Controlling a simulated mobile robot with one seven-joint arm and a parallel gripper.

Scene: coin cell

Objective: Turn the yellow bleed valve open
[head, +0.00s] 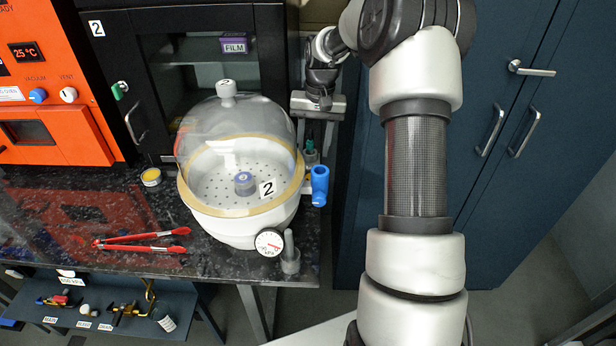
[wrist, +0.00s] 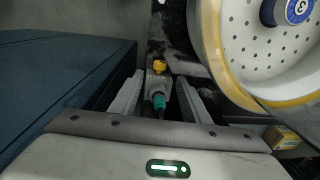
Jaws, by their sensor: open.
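The yellow bleed valve (wrist: 159,66) shows in the wrist view as a small yellow knob at the top end of a grey fitting. My gripper (wrist: 160,78) is open, with one finger on each side of this fitting. The yellow knob lies around the level of the fingertips; I cannot tell whether a finger touches it. A teal piece (wrist: 158,101) sits on the fitting between the fingers. In the head view my gripper (head: 318,106) is above the teal piece (head: 309,144), behind the right side of the glass-domed vessel (head: 236,225).
The domed vessel stands close beside my gripper, with a blue valve handle (head: 319,186) at its right and a gauge (head: 269,242) in front. Red tongs (head: 145,242) and a yellow-lidded jar (head: 151,177) lie on the dark counter. Blue cabinets (head: 510,130) stand right.

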